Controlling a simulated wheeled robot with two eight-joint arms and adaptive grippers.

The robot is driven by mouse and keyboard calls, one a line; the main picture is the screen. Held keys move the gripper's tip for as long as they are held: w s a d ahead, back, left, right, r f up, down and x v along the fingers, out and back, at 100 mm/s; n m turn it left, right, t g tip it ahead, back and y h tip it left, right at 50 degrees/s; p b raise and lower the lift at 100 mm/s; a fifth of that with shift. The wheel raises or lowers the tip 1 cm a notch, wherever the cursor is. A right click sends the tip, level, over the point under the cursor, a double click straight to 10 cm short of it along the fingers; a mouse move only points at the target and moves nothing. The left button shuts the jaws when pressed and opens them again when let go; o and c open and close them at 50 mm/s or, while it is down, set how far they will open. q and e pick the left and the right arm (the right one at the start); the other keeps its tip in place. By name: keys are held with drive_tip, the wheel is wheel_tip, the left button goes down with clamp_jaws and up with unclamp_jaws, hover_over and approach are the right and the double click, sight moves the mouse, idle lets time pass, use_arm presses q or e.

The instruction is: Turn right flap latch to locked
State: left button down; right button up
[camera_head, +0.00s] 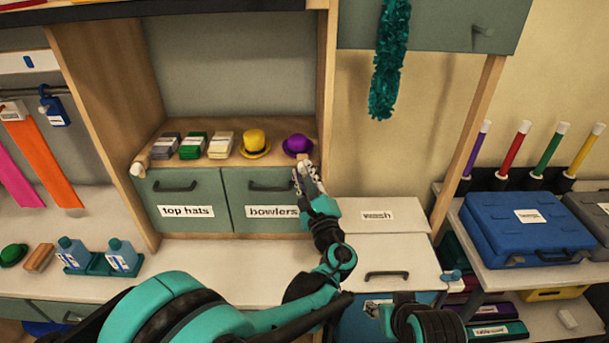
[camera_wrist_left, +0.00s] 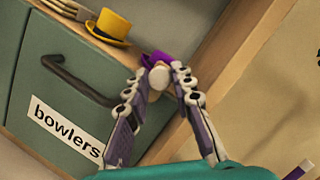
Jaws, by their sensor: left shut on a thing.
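The right flap (camera_head: 262,199) is a grey-green panel labelled "bowlers" with a dark bar handle; it looks closed. It also shows in the left wrist view (camera_wrist_left: 45,77). The right flap latch, a small cream knob (camera_wrist_left: 159,76), is at the flap's upper right corner. My left gripper (camera_head: 304,170) reaches that corner and hides the latch in the head view. In the left wrist view its two fingers (camera_wrist_left: 158,84) are shut on the knob from both sides. I cannot tell the latch's turn angle. My right gripper is not in view.
The left flap (camera_head: 181,191), labelled "top hats", has a cream latch (camera_head: 138,169) at its upper left. A purple bowler (camera_head: 297,145) and yellow hat (camera_head: 255,143) stand on the shelf just above. A wooden upright (camera_head: 326,85) rises right of the flap. A white box (camera_head: 377,215) is lower right.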

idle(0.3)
use_arm(q)
drive_tip(key=c, duration=1.3)
unclamp_jaws()
drive_tip(key=v, duration=0.7)
drive_tip(key=shift+s, duration=0.3)
drive_tip(key=shift+f, duration=0.1)
